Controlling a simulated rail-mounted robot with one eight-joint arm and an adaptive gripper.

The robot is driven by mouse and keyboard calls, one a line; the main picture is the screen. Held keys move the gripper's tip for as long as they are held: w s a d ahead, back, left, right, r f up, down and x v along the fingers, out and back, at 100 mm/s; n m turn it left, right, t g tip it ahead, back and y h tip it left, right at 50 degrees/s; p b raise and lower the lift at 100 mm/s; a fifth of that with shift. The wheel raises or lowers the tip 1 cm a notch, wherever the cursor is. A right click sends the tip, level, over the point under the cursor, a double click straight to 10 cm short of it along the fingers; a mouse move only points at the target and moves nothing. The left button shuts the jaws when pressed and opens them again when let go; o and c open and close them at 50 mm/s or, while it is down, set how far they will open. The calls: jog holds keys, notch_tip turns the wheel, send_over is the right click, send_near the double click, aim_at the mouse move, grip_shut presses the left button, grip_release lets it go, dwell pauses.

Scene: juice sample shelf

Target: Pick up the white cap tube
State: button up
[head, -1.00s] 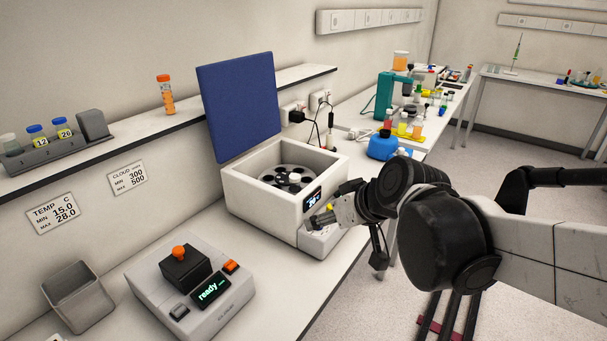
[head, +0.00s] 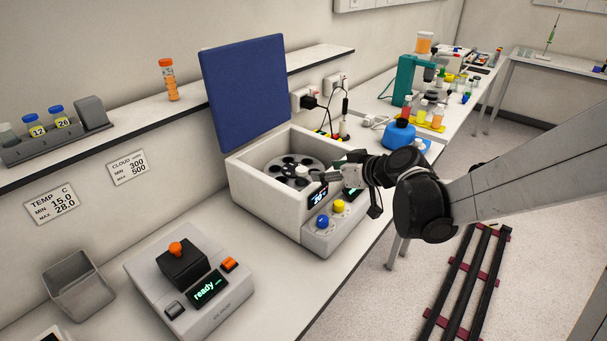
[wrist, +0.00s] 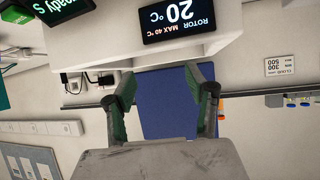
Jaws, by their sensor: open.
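My gripper (head: 332,174) is open and appears empty at the centrifuge's right front edge, close to that white top and above the display. In the wrist view, my gripper (wrist: 158,72) has its fingers apart, with the centrifuge display (wrist: 179,15) above them in the picture. No white cap tube shows there.
The raised blue lid (head: 244,95) stands behind the rotor. A blue knob (head: 322,221) and a yellow knob (head: 338,206) are on the centrifuge's front. The grey "ready" device (head: 195,285) sits at front left. A shelf (head: 130,125) runs along the wall.

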aim_at(303, 170)
jog(key=shift+p+x, duration=0.4)
jog(key=shift+x, duration=5.4)
jog(key=shift+c, duration=0.3)
grip_shut()
jog(key=shift+r, duration=0.1)
